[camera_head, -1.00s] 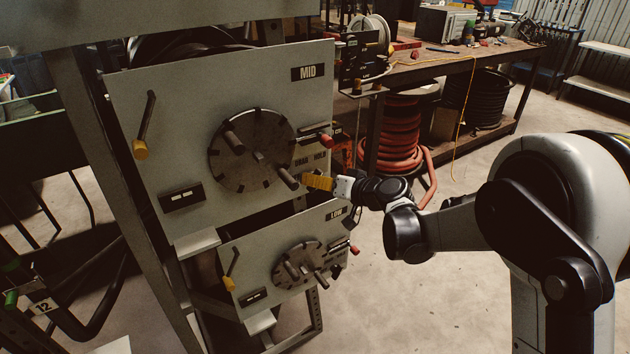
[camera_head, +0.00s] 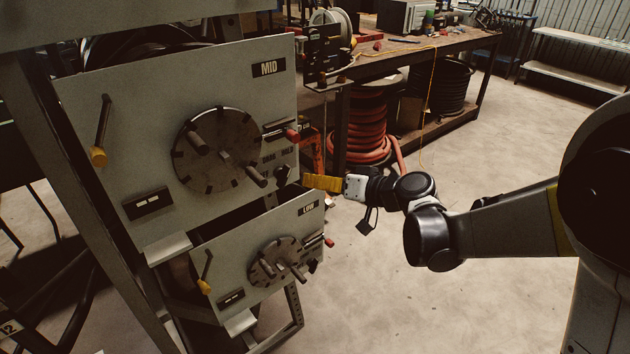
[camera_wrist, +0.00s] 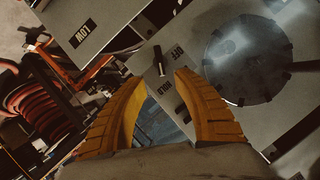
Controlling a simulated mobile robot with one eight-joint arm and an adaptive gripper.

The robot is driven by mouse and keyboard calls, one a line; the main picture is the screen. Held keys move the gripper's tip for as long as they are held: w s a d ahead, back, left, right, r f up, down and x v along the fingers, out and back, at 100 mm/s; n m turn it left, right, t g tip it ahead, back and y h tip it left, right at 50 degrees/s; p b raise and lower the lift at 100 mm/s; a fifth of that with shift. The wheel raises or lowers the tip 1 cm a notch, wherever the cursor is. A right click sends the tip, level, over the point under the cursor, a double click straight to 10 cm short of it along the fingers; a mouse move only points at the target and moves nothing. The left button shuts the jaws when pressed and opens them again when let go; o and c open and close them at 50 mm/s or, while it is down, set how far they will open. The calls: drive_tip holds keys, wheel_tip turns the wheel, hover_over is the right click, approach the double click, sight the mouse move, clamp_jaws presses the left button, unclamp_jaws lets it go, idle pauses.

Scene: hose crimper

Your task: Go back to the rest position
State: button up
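My gripper (camera_head: 306,181), with yellow fingers, is at the right edge of the grey MID panel (camera_head: 125,100) in the head view, my arm stretched out to it from the right. In the wrist view my gripper (camera_wrist: 160,78) has its two curved yellow fingers spread with nothing held between them. A small black knob (camera_wrist: 160,60), beside the DRAG and HOLD labels, lies just beyond the fingertips, apart from them. The MID panel's round slotted dial (camera_head: 215,165) is left of my gripper in the head view.
The LOW panel (camera_head: 225,255) with its dial and levers is below my gripper. A red hose reel (camera_head: 367,130) stands under the workbench (camera_head: 425,50) behind. The concrete floor (camera_head: 400,310) to the right of the panels is clear.

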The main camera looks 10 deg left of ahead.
drive_tip(key=shift+d, duration=0.1)
drive_tip(key=s+d+m+h, duration=0.2)
drive_tip(key=s+d+h, duration=0.4)
drive_tip(key=s+d, duration=0.6)
drive_tip(key=s+d+m+h, duration=0.3)
drive_tip(key=s+d+h, duration=0.3)
drive_tip(key=s+d, duration=0.7)
drive_tip(key=d, duration=0.5)
drive_tip(key=shift+s+d+r+m, duration=0.15)
drive_tip(key=shift+d+m, duration=0.15)
drive_tip(key=shift+d, duration=0.05)
